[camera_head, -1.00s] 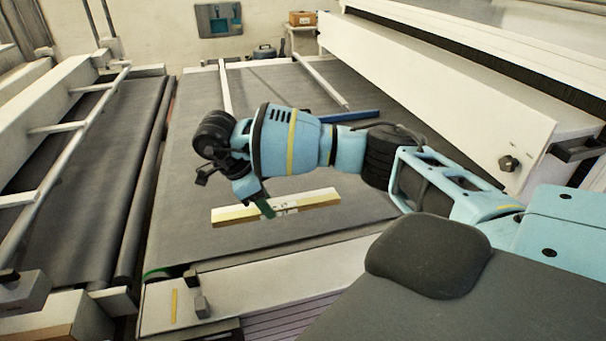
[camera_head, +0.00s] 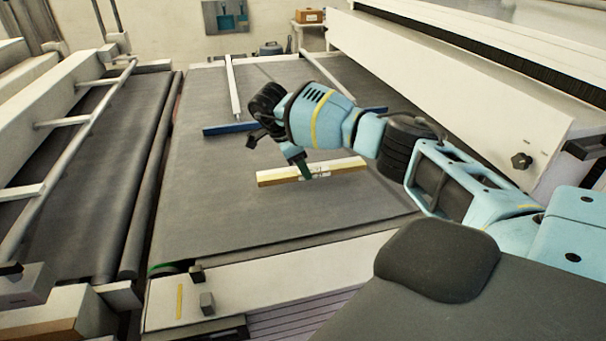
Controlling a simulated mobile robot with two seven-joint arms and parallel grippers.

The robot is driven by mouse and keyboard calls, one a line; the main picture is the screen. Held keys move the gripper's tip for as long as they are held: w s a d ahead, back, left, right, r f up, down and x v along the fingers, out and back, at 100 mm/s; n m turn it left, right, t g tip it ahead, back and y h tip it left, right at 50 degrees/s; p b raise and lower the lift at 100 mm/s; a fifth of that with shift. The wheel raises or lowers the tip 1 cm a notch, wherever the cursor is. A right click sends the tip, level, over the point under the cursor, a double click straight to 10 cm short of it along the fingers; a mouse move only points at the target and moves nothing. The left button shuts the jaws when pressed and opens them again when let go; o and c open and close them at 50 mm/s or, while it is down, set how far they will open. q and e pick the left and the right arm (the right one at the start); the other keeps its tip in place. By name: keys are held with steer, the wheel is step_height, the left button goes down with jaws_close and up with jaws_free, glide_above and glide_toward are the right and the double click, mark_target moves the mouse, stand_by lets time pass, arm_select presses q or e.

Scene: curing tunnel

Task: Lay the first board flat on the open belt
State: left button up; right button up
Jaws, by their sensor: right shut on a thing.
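The pale wooden board (camera_head: 274,177), yellowish along its near side, is long and narrow and lies crosswise over the grey open belt (camera_head: 215,210). My right gripper (camera_head: 304,172) is shut on the board near its middle; the dark green fingertips reach down onto it from above. The board looks roughly level, its right end slightly higher in the picture. I cannot tell whether it touches the belt or hangs just above it. My left gripper is not in view.
A blue bar (camera_head: 228,128) lies across the belt beyond the board, partly hidden by my right arm. A long white housing (camera_head: 450,75) borders the belt on the right. Another dark belt (camera_head: 95,150) with a rail runs at left. The belt's near left part is clear.

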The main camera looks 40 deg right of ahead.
steer(key=shift+w+d, duration=0.25)
steer(key=shift+d, duration=0.3)
steer(key=shift+f, duration=1.7)
steer(key=shift+f, duration=0.1)
steer(key=o, duration=1)
steer(key=v, duration=1.2)
